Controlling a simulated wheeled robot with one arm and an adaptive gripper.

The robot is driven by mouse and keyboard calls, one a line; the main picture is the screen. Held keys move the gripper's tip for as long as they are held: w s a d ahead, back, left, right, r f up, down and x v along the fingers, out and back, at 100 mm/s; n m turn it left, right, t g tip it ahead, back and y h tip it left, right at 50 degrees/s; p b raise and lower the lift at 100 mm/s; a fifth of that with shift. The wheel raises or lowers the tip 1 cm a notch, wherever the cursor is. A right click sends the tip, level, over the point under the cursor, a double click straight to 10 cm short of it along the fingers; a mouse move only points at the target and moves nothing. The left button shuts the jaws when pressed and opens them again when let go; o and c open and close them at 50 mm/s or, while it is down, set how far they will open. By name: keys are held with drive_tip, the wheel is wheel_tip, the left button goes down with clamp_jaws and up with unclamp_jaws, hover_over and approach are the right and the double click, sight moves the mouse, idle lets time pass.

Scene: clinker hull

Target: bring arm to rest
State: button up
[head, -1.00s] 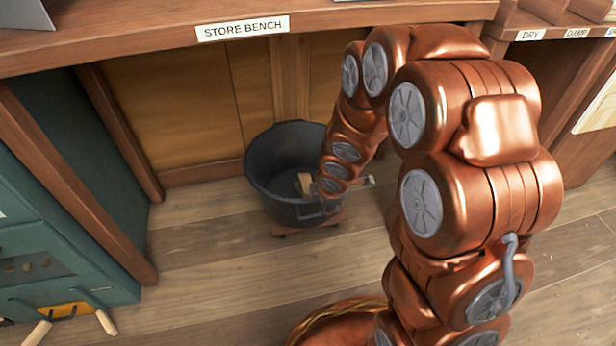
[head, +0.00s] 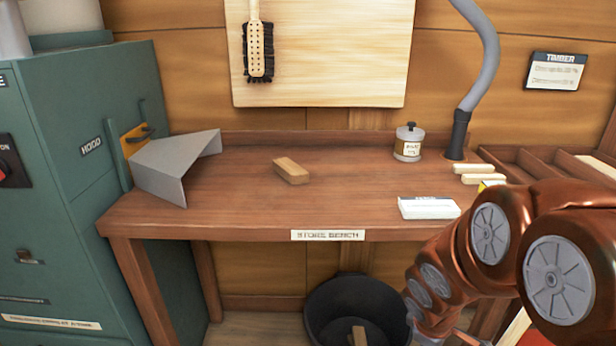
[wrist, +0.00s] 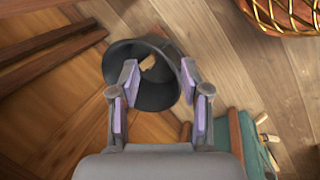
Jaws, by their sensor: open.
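My copper arm (head: 480,250) comes in from the right in the head view and reaches down in front of the store bench. In the wrist view my gripper (wrist: 160,95) is open, its two lilac-padded fingers spread apart with nothing between them. Past the fingers is a black bucket (wrist: 122,62) on the floor, with a small wooden piece (wrist: 148,62) inside it. The bucket (head: 318,308) also shows in the head view below the bench, beside my lower arm. My fingertips are hidden or out of frame there.
The store bench (head: 250,208) carries a wooden block (head: 291,171), a bent metal sheet (head: 172,172), a lidded tin (head: 408,143) and a white box (head: 428,208). A grey hose (head: 482,60) rises at the back. A green cabinet (head: 60,170) stands left. Bare floor (wrist: 225,60) shows beside the bucket.

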drive_tip(key=s+a+r+m+g+y+p, duration=0.1)
drive_tip(key=s+a+r+m+p, duration=0.1)
drive_tip(key=s+r+p, duration=0.5)
drive_tip(key=s+a+r+m+g+y+p, duration=0.1)
drive_tip(key=s+r+m+p, duration=0.3)
drive_tip(key=r, duration=1.1)
drive_tip(key=s+a+r+m+g+y+p, duration=0.1)
drive_tip(key=s+a+r+m+g+p, duration=0.1)
drive_tip(key=s+r+p, duration=0.7)
wheel_tip(320, 180, up, 3)
drive_tip(key=a+m+p, duration=0.1)
drive_tip(key=a+p, duration=0.1)
drive_tip(key=p, duration=0.1)
drive_tip(key=shift+s+m, duration=0.4)
